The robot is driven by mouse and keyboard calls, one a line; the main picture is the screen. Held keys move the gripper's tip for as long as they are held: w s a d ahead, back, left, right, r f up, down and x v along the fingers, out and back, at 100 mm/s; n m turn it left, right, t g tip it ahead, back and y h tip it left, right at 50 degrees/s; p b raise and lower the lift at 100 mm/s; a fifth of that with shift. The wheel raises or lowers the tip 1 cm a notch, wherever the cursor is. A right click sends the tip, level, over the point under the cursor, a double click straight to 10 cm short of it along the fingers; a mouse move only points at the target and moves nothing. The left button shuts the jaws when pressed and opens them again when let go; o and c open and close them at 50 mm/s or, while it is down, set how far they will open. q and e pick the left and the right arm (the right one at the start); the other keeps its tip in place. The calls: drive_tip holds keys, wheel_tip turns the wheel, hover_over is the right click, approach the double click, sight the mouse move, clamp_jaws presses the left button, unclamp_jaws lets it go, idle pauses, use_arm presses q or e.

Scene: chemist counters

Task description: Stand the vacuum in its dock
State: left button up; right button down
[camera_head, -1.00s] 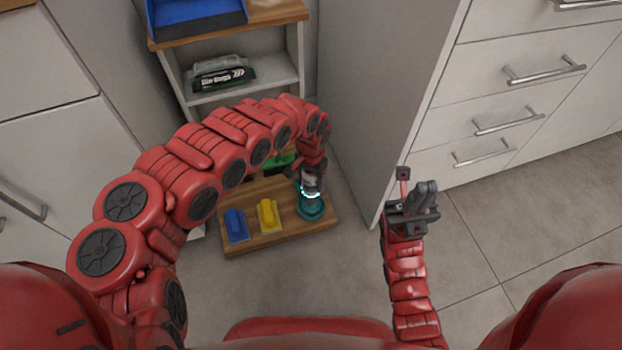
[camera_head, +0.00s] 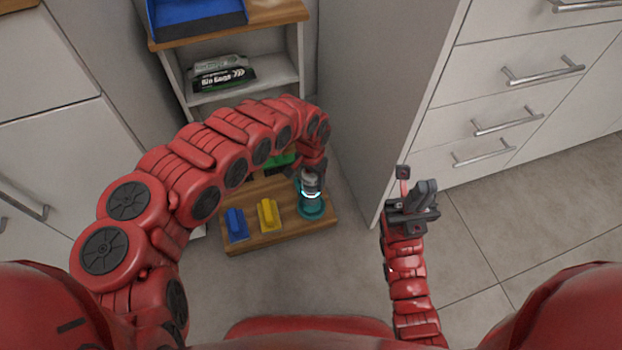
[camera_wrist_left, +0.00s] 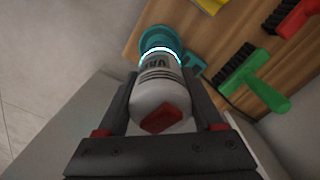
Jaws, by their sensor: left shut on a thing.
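The vacuum (camera_head: 310,182) is a small pale cylinder with a glowing ring. In the left wrist view the vacuum (camera_wrist_left: 158,92) has dark lettering and a red part at its near end. My left gripper (camera_head: 312,173) is shut on it, with a finger on each side in the left wrist view (camera_wrist_left: 160,108). The teal round dock (camera_head: 312,211) is on the wooden board below the vacuum; it also shows beyond the ring (camera_wrist_left: 153,36). I cannot tell whether the vacuum is fully seated. My right gripper (camera_head: 414,190) is open and empty, off to the right.
The wooden board (camera_head: 265,242) also holds a blue brush (camera_head: 236,225), a yellow brush (camera_head: 268,214) and a green brush (camera_wrist_left: 262,84). A shelf unit (camera_head: 302,60) stands behind. A tall cabinet side (camera_head: 375,100) is close on the right. Floor in front is clear.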

use_arm(q)
drive_tip(key=shift+f, duration=0.45)
drive_tip(key=o, duration=1.1)
